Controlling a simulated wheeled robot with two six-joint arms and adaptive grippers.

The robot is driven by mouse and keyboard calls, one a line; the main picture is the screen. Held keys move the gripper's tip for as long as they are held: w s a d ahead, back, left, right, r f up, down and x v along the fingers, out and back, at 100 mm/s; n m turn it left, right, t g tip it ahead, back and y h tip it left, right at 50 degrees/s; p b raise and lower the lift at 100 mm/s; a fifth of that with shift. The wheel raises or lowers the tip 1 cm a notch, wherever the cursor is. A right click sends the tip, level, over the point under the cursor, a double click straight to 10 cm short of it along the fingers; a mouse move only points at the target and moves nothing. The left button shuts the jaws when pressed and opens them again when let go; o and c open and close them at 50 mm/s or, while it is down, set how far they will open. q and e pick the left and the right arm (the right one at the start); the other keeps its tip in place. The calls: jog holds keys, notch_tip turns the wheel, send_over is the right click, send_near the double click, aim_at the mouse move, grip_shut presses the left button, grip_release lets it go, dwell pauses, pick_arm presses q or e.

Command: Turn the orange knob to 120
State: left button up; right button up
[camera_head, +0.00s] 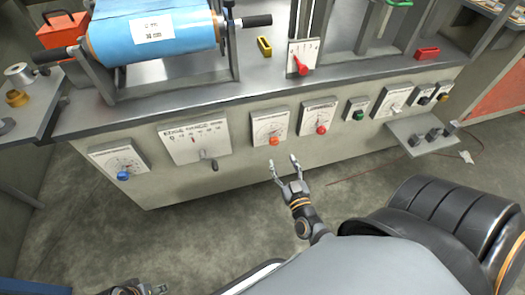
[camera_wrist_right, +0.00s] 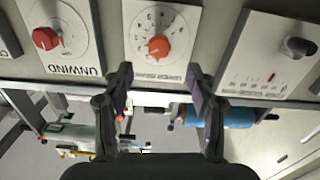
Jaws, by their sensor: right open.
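The orange knob (camera_head: 274,141) sits on a white dial plate (camera_head: 270,127) on the front panel of the machine. In the right wrist view the orange knob (camera_wrist_right: 159,46) is seen close up, with the panel lettering upside down; I cannot read its setting. My right gripper (camera_head: 283,161) is open and empty, in front of and below the knob, apart from it. In the right wrist view my right gripper's fingers (camera_wrist_right: 160,72) stand wide apart, with the knob centred between and beyond their tips. My left gripper (camera_head: 137,289) shows only partly at the bottom edge; its jaws are unclear.
A red knob (camera_head: 321,129) is just right of the orange one, and a slider lever (camera_head: 209,163) is to its left. A blue knob (camera_head: 123,175) is farther left. A green button (camera_head: 358,115) is farther right.

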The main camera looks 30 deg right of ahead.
aim_at(275, 144)
jog(key=b+x, duration=0.1)
jog(key=x, duration=0.9)
jog(key=shift+w, duration=0.25)
pick_arm(q)
jog(key=shift+w+d+f+t, duration=0.15)
jog(key=shift+d+f+t, duration=0.05)
jog(key=shift+f, duration=0.2)
jog(key=shift+w+d+f+t, duration=0.15)
jog(key=shift+f+t, duration=0.05)
jog(key=shift+f, duration=0.15)
pick_arm(e)
jog(key=shift+c, duration=0.2)
jog(key=c, duration=1.1)
pick_arm(q)
jog(key=shift+s, duration=0.2)
pick_arm(e)
jog(key=shift+c, duration=0.2)
